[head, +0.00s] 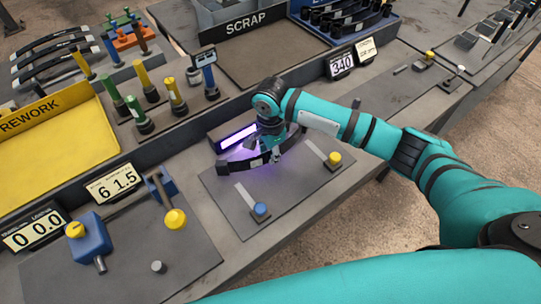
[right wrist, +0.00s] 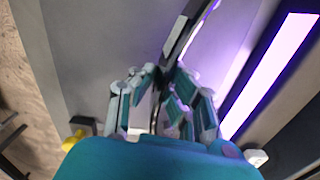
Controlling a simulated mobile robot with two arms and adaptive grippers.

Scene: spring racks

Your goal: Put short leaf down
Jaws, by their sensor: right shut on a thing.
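The short leaf (head: 238,166) is a dark, slightly curved strip with a pale label, over the back of the grey inspection mat (head: 285,205) in front of the glowing violet lamp (head: 238,137). My right gripper (head: 275,156) is shut on the leaf near its middle. In the right wrist view the leaf (right wrist: 181,32) passes between the fingers of the right gripper (right wrist: 164,82). I cannot tell whether the leaf touches the mat or hangs just above it. My left gripper is not in view.
The mat carries a blue-knobbed stop (head: 260,211) and a yellow-knobbed stop (head: 333,160). A yellow REWORK tray (head: 60,150) is at left, a SCRAP bin (head: 243,18) at the back. A 340 display (head: 342,64) stands behind right.

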